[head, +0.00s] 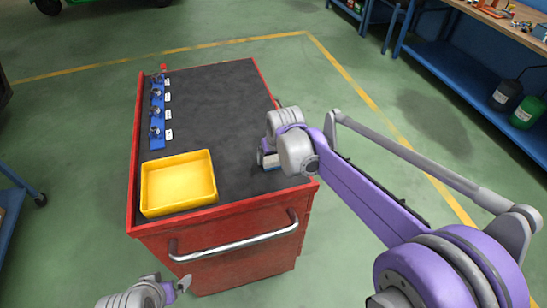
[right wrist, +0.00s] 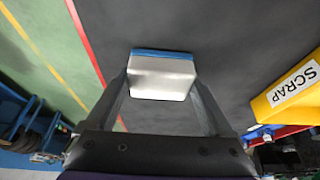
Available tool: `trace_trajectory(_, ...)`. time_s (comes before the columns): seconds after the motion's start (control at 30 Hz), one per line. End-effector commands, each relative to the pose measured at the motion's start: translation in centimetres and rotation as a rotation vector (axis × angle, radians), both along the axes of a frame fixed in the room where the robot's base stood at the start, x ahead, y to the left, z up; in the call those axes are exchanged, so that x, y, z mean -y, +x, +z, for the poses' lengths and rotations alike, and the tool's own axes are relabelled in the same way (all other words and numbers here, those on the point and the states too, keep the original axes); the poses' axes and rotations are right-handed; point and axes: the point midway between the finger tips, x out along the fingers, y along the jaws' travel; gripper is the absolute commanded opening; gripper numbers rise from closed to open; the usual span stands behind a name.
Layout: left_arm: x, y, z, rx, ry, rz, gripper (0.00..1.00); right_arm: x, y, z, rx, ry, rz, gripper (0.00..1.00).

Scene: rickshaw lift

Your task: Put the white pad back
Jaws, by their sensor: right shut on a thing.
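The white pad (right wrist: 162,78), a pale block with a blue edge, sits between the two fingers of my right gripper (right wrist: 162,88) in the right wrist view. My right gripper is shut on it. In the head view the pad (head: 271,161) shows small below my right wrist, over the right front part of the red cart's dark top (head: 215,100). I cannot tell whether the pad touches the top. My left gripper (head: 181,285) is low in front of the cart, apart from it; its jaw opening is unclear.
A yellow bin (head: 178,153) stands at the cart's front left; its SCRAP label shows in the right wrist view (right wrist: 295,84). A blue strip (head: 156,115) with several small fittings and white tags lies along the left edge. The middle and back of the top are clear.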

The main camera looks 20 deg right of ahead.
Motion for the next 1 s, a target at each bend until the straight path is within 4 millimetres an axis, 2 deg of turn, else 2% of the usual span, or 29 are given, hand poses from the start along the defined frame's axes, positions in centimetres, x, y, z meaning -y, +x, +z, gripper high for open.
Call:
trace_trajectory(0.4, 0.0, -0.1, -0.3, -0.001, 0.0, 0.0, 1.0, 0.0, 0.0, -0.8, 0.0, 0.0, 0.0, 0.35)
trace_trajectory(0.43, 0.0, -0.1, -0.3, -0.001, 0.0, 0.0, 1.0, 0.0, 0.0, -0.8, 0.0, 0.0, 0.0, 0.9)
trace_trajectory(0.5, 0.0, -0.1, -0.2, -0.001, 0.0, 0.0, 1.0, 0.0, 0.0, -0.7, 0.0, 0.0, 0.0, 1.0)
trace_trajectory(0.77, 0.0, 0.0, 0.0, 0.0, 0.0, 0.0, 1.0, 0.0, 0.0, -0.4, 0.0, 0.0, 0.0, 1.0)
trace_trajectory(0.87, 0.0, 0.0, 0.1, 0.0, 0.0, 0.0, 1.0, 0.0, -0.3, 0.4, 0.0, 0.0, 0.0, 1.0)
trace_trajectory(1.0, 0.0, 0.1, 0.3, 0.002, 0.0, 0.0, 1.0, 0.0, -1.3, 2.7, 0.0, 0.0, 0.0, 1.0)
